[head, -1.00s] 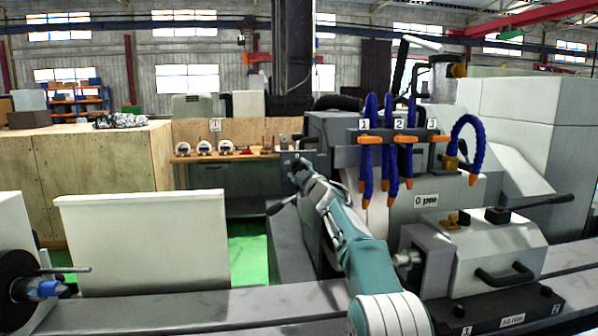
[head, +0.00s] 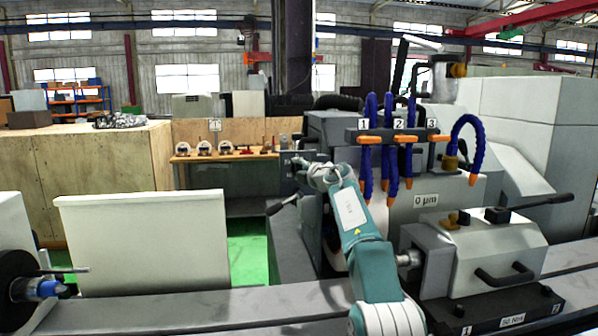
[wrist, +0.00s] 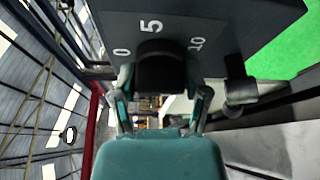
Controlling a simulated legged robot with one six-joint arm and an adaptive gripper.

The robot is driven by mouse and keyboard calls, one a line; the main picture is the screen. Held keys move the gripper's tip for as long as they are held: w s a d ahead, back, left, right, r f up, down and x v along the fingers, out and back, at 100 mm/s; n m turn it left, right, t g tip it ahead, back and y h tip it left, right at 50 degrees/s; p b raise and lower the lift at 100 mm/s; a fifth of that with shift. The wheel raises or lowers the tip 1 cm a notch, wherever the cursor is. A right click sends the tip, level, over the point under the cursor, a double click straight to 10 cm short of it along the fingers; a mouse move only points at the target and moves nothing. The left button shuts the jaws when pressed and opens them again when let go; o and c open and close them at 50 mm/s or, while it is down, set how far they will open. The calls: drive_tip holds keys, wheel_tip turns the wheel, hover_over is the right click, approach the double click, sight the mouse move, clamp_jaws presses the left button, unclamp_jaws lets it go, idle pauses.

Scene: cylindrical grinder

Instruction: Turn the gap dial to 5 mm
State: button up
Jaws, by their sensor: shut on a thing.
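The gap dial is a black knob (wrist: 160,70) on a dark panel (wrist: 215,20), large in the upper middle of the wrist view. White numbers 0, 5 and 10 stand around it, with the 5 above its middle. No pointer mark on the knob is clear to me. My gripper (wrist: 162,88) is shut on the knob, with one finger at each side. In the head view my gripper (head: 303,168) is at the grey machine's left end, and the knob cannot be made out there.
A black lever (head: 282,205) sticks out just below my gripper; a dark lever also shows right of the knob in the wrist view (wrist: 240,88). Blue coolant hoses (head: 370,140) hang right of my arm. A white guard panel (head: 145,240) stands to the left.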

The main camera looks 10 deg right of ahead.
drive_tip(key=shift+a+f+n+g, duration=0.2)
drive_tip(key=shift+f+n+g, duration=0.2)
drive_tip(key=shift+n, duration=0.2)
drive_tip(key=shift+w+f, duration=0.1)
drive_tip(key=o, duration=1.1)
drive_tip(key=shift+a, duration=0.1)
drive_tip(key=shift+a+r, duration=0.1)
drive_tip(key=shift+r, duration=0.1)
drive_tip(key=shift+r, duration=0.15)
